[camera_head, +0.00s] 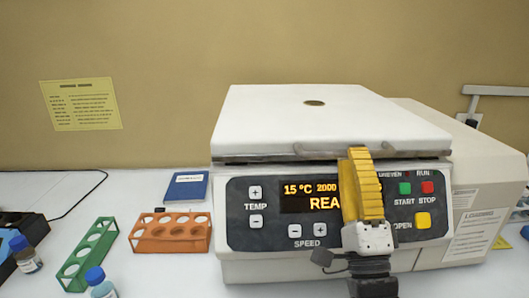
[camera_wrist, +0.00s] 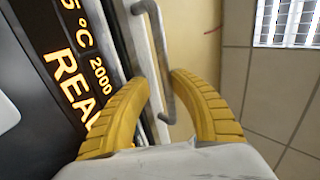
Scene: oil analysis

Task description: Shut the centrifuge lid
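The centrifuge (camera_head: 300,262) stands on the white bench, its display lit with "15 °C 2000" and "REA", the rest hidden by my gripper. Its white lid (camera_head: 290,115) lies flat across the top, with a thin dark seam under its front edge. A grey bar handle (camera_head: 312,152) runs along that edge. My gripper (camera_head: 358,151) is upright in front of the panel, its yellow fingertips at the handle. In the wrist view, my gripper (camera_wrist: 160,80) is open, with the handle (camera_wrist: 157,50) between its fingers; contact is unclear.
An orange rack (camera_head: 170,246) and a green rack (camera_head: 75,270) stand left of the centrifuge. A blue booklet (camera_head: 186,187) lies behind them. Blue-capped bottles (camera_head: 100,284) stand at front left. A beige machine (camera_head: 470,160) is close on the right.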

